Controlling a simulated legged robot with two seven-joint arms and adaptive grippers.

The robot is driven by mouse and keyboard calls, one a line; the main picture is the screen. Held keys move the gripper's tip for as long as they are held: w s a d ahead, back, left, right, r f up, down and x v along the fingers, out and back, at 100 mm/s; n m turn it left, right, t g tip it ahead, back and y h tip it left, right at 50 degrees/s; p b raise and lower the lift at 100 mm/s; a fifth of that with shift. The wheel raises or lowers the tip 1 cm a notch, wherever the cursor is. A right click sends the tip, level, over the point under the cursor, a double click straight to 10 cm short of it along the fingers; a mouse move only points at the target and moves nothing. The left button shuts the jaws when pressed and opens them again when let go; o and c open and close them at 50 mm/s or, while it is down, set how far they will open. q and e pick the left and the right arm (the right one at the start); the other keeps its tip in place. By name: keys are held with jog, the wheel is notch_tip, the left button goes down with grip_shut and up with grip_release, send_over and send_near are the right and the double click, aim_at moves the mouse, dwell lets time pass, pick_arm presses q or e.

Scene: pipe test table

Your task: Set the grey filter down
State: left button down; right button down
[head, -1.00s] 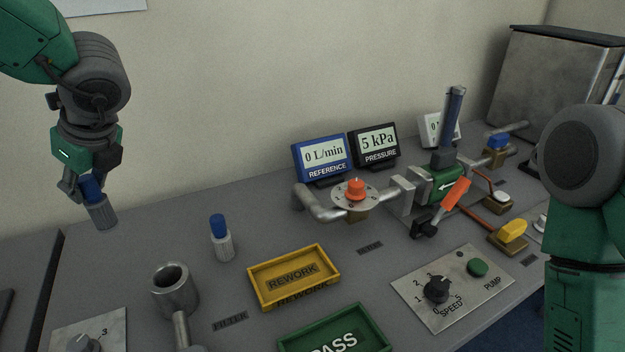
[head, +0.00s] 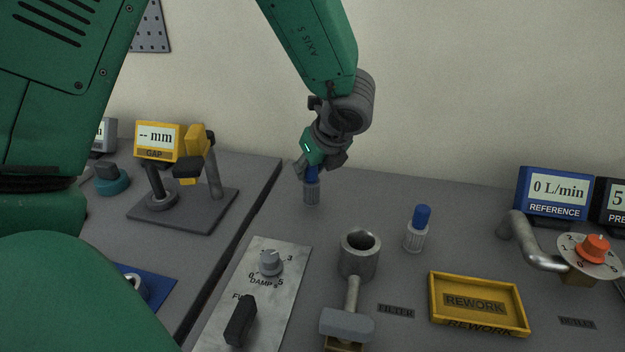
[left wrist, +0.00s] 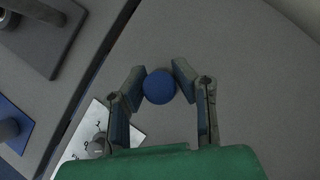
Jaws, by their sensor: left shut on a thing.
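The grey filter (head: 312,192), a ribbed cylinder with a blue top, is upright in my left gripper (head: 311,171) in the head view. My left gripper is shut on its blue top. The filter's base is over the grey table near the back, and I cannot tell whether it touches. In the left wrist view, the round blue top (left wrist: 159,87) sits between the two fingertips and hides the grey body below. My right gripper is not in view.
A paler filter with a blue cap (head: 415,235) stands to the right. A metal cup holder (head: 360,262), a yellow REWORK tray (head: 432,303) and a DAMP knob panel (head: 285,255) are nearer. A gap gauge stand (head: 228,212) is left. Bare table surrounds the held filter.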

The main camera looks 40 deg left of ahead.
aim_at(316, 181)
pick_arm(q)
jog(key=shift+f, duration=0.95)
jog(key=shift+d+f, duration=0.1)
jog(key=shift+f, duration=0.2)
jog(key=shift+d+r, duration=0.25)
jog(key=shift+d, duration=0.45)
jog(key=shift+f+b, duration=0.15)
jog(key=shift+b, duration=0.25)
jog(key=c, duration=1.7)
grip_release()
jog(key=shift+f, duration=0.15)
jog(key=o, duration=0.4)
jog(key=shift+a, duration=0.25)
jog(key=shift+a+f, duration=0.1)
jog(key=shift+a, duration=0.35)
jog(key=shift+d+r+p, duration=0.3)
jog(key=shift+r+p, duration=0.1)
jog(key=shift+r, duration=0.1)
jog(key=p+v, duration=0.1)
jog(key=v, duration=1)
jog(key=shift+d+r, duration=0.25)
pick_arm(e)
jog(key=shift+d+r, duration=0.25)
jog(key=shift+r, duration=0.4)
pick_arm(q)
jog(key=shift+s+d, duration=0.1)
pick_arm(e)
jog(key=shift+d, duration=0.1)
